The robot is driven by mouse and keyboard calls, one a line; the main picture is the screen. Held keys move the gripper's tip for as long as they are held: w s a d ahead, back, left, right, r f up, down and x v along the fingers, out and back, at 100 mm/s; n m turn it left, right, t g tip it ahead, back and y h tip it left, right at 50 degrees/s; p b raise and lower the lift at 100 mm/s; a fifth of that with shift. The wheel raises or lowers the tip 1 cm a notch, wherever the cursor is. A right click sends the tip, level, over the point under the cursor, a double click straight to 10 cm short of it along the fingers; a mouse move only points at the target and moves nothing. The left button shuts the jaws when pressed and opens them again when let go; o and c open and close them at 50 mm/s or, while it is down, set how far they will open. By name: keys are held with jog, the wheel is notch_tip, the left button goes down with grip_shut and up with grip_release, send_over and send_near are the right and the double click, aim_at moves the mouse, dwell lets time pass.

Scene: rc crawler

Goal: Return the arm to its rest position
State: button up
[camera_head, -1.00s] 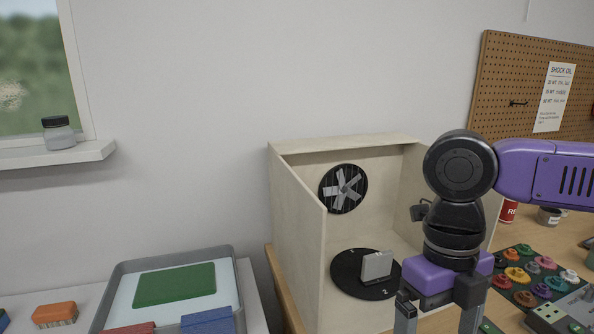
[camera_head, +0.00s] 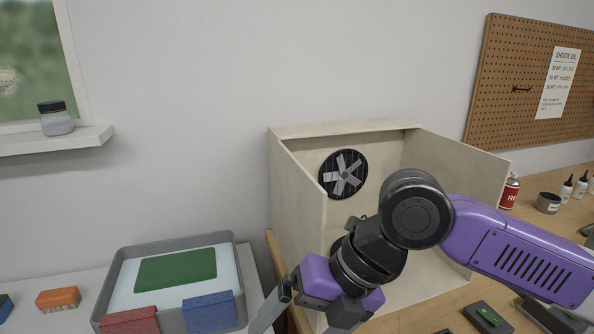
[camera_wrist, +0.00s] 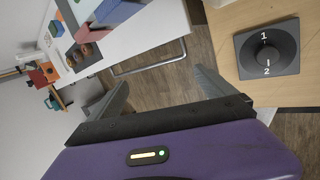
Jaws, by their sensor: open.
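My gripper (camera_wrist: 160,92) is purple and black with two grey fingers. In the wrist view the fingers stand apart with nothing between them, and the wooden floor shows beyond. In the head view my purple arm reaches in from the right. Its wrist is bent down to the left, in front of the open plywood booth (camera_head: 298,185). One grey finger (camera_head: 270,312) shows at the bottom, and the rest of the fingertips is out of frame or hidden. The arm hides much of the booth's floor.
A grey tray (camera_head: 240,262) with green, red and blue blocks stands on the white table at left, beside an orange brush-like block (camera_head: 58,298). A round dial (camera_wrist: 268,50) marked 1 and 2 sits on the wooden bench. A red can (camera_head: 510,190) and bottles stand at right.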

jog(key=a+r+m+t+y, duration=0.7)
jog(key=a+r+m+y, duration=0.2)
jog(key=a+m+y, duration=0.3)
jog(key=s+d+f+m+t+h, duration=0.3)
jog(key=d+f+m+t+h, duration=0.2)
jog(key=d+f+m+h, duration=0.5)
jog(key=s+d+f+m+t+h, duration=0.3)
jog(key=d+f+m+t, duration=0.3)
jog(key=m, duration=0.7)
jog(key=s+d+f+m+g+h, duration=0.1)
jog(key=s+d+f, duration=0.1)
jog(key=s+d, duration=0.3)
jog(key=s+d+f+m+g+h, duration=0.1)
jog(key=s+d, duration=0.4)
jog(key=s, duration=0.6)
jog(key=s+d+f+g+h, duration=0.1)
jog(key=s+d+f+h, duration=0.2)
jog(key=s+d, duration=0.3)
jog(key=shift+s+f+m, duration=0.35)
jog(key=shift+s+m, duration=0.05)
jog(key=shift+s, duration=0.85)
